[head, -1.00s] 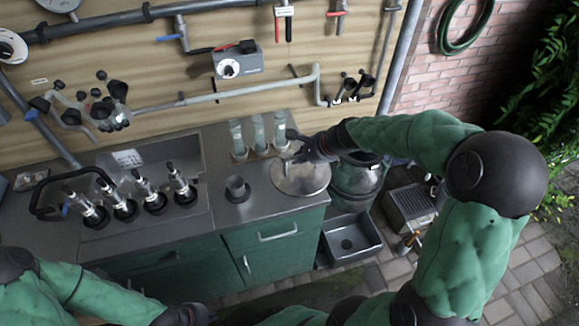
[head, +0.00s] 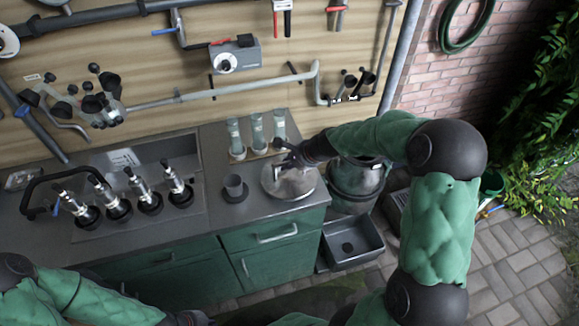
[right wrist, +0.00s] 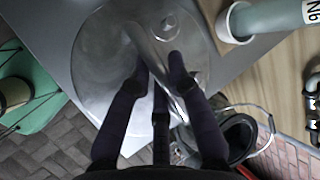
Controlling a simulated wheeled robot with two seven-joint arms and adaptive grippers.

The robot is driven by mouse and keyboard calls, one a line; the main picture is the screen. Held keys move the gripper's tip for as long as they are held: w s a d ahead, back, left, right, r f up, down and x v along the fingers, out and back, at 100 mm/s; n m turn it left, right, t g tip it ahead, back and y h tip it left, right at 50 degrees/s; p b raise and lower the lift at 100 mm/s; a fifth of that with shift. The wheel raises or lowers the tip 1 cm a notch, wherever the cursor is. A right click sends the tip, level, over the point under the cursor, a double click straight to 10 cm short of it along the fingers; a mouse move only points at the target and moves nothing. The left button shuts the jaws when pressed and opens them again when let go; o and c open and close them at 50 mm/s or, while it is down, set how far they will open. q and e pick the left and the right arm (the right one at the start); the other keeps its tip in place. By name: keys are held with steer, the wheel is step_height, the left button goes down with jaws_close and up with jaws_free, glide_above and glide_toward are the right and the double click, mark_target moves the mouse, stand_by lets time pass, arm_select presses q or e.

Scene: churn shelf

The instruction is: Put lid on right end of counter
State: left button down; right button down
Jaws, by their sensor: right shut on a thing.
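The round metal lid (head: 297,187) is at the right end of the grey counter (head: 215,215), flat or nearly so. Whether it touches the top is hard to tell. My right gripper (head: 287,158) is above the lid and shut on its bar handle. In the right wrist view, the lid (right wrist: 98,62) lies beyond the fingers (right wrist: 157,68), with the handle running between them. My left gripper (head: 190,318) is low at the bottom edge, away from the lid; its fingers are not clear.
Several glass tubes (head: 256,130) on a wooden base stand just behind the lid. A dark cup (head: 234,187) stands left of it. A metal churn (head: 357,180) and a grey basin (head: 352,243) are off the counter's right side.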

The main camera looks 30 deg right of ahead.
steer(key=shift+r, duration=0.15)
steer(key=c, duration=1.6)
jaws_free()
steer(key=shift+f, duration=0.2)
steer(key=o, duration=0.4)
steer(key=shift+o, duration=0.2)
steer(key=shift+r, duration=0.1)
steer(key=p+v, duration=0.3)
steer(key=v, duration=0.9)
steer(key=shift+s, duration=0.1)
